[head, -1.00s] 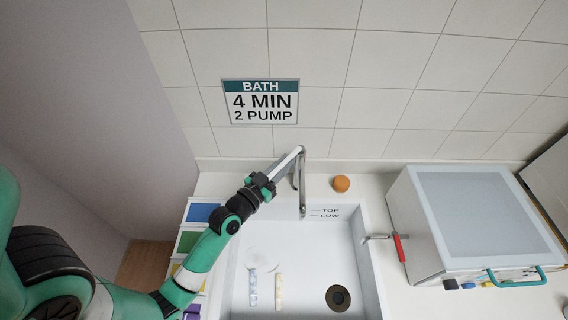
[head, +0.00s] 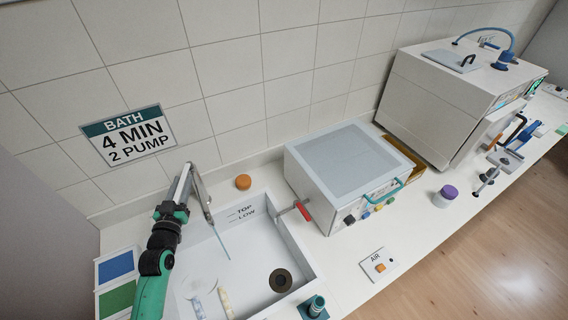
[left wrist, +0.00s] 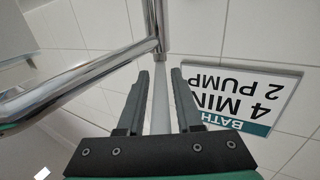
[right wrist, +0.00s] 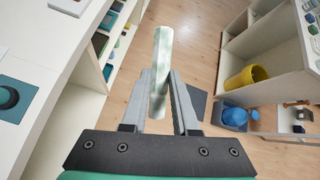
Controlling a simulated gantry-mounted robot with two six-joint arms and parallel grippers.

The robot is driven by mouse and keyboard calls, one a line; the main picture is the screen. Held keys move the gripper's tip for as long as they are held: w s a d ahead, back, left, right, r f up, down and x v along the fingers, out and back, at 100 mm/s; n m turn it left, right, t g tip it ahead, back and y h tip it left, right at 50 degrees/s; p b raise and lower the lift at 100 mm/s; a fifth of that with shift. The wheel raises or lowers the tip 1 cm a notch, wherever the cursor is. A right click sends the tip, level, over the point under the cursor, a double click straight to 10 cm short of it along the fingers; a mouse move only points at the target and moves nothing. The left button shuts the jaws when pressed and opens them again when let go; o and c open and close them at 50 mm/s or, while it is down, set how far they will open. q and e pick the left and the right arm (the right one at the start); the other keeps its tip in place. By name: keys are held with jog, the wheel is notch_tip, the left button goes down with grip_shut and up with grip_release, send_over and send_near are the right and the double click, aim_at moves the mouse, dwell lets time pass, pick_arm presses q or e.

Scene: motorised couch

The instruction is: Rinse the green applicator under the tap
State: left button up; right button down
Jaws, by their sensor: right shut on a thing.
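The green applicator (right wrist: 161,65), a pale rod with green-white mottling, stands between the fingers of my right gripper (right wrist: 158,90). That gripper is shut on it, over the floor beside a white counter in the right wrist view. It is outside the head view. The metal tap (head: 200,190) stands at the back of the sink (head: 260,226). A thin bluish stream (head: 222,245) falls from its spout. My left gripper (head: 183,182) is at the tap's top. In the left wrist view its fingers (left wrist: 160,78) stand apart, with a pale bar between them.
A blue-white rod (head: 198,308) and a yellow-white rod (head: 226,303) lie in the sink near a drain (head: 280,281). A red-handled lever (head: 303,210) juts over the sink's right rim. A white box (head: 345,175) stands right of the sink. An orange round object (head: 243,181) sits behind it.

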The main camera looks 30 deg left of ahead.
pick_arm(q)
jog(key=shift+o, duration=0.8)
jog(key=v, duration=1.2)
